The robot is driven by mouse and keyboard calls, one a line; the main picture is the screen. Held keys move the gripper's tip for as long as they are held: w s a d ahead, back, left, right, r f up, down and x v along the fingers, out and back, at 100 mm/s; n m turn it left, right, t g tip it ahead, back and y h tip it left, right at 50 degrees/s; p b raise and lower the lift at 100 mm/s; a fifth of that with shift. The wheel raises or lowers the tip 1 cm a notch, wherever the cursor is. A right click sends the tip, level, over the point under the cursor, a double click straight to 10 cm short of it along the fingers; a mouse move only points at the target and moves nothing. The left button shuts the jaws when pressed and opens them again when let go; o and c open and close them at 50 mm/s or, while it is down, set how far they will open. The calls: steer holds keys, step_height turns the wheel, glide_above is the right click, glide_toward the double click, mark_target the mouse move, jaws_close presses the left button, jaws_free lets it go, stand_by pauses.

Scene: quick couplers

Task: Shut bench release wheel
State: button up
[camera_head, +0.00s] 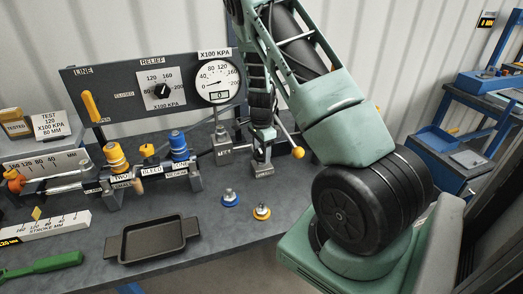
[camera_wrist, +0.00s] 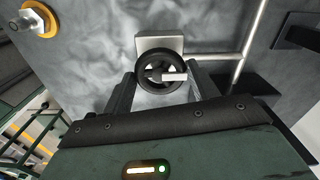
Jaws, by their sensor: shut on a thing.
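The bench release wheel (camera_wrist: 143,74) is a small black handwheel with spokes and a pale hub piece, in the upper middle of the wrist view. It sits on a square grey base (camera_wrist: 150,44). My gripper (camera_wrist: 163,86) has one dark finger on each side of the wheel and is shut on its rim. In the head view my gripper (camera_head: 262,133) points down over the grey release block (camera_head: 262,168) at the rear of the bench, and hides most of the wheel. How far the wheel is turned cannot be told.
A lever with a yellow ball (camera_head: 297,152) stands just right of the block. A pressure gauge (camera_head: 217,83) on a post is to its left. Two studs with blue (camera_head: 230,198) and yellow (camera_head: 261,211) rings and a black tray (camera_head: 152,240) are nearer the front.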

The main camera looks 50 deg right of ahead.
mark_target(261, 153)
steer(key=o, duration=1)
step_height(261, 153, up, 18)
steer(key=shift+f+b, duration=0.25)
steer(key=shift+b, duration=0.9)
steer(key=s+a+r+n+y, duration=0.15)
steer(key=a+n, duration=1.15)
steer(key=a, duration=1.5)
steer(key=s+a+n, duration=0.5)
steer(key=s, duration=0.2)
steer(key=s+a+n, duration=0.5)
steer(key=s+n, duration=0.1)
steer(key=s, duration=0.1)
steer(key=s+a+n+h, duration=0.1)
steer(key=s+a+n, duration=0.5)
steer(key=s, duration=0.1)
steer(key=shift+s+a+f, duration=0.1)
steer(key=shift+s+f, duration=0.1)
steer(key=shift+s, duration=0.1)
